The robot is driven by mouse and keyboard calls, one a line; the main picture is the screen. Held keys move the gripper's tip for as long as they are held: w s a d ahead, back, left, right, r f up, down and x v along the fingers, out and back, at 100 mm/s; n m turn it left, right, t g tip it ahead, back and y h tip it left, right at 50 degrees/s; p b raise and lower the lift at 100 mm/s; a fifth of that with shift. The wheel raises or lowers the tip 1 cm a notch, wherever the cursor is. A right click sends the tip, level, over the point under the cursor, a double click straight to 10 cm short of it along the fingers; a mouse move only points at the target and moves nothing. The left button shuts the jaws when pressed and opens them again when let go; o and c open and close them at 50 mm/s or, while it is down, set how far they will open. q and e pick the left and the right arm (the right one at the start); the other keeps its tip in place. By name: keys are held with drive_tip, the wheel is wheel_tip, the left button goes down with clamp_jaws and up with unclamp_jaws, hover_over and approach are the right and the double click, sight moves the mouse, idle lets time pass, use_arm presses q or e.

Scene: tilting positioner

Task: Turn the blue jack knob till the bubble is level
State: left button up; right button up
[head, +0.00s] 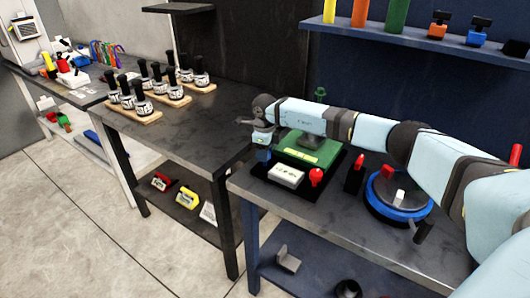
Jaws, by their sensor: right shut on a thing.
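The tilting positioner has a green top plate (322,154) on a dark base at the left end of the near bench. My right arm reaches in from the right across it. My right gripper (262,138) points down at the plate's left corner, shut on the blue jack knob (263,155). The knob is mostly hidden under the gripper. A small yellowish patch on the plate may be the bubble vial; the bubble is too small to read. My left gripper is not in view.
A white box (287,174) and a red knob (316,176) sit at the positioner's front. A blue round turntable (383,211) stands to the right. A shelf (430,49) hangs behind.

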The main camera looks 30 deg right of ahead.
drive_tip(key=o, duration=0.9)
drive_tip(key=shift+r, duration=0.15)
wheel_tip(320, 180, up, 14)
drive_tip(key=shift+f+b, duration=0.2)
drive_tip(key=shift+b, duration=0.15)
drive_tip(key=shift+s+f, duration=0.1)
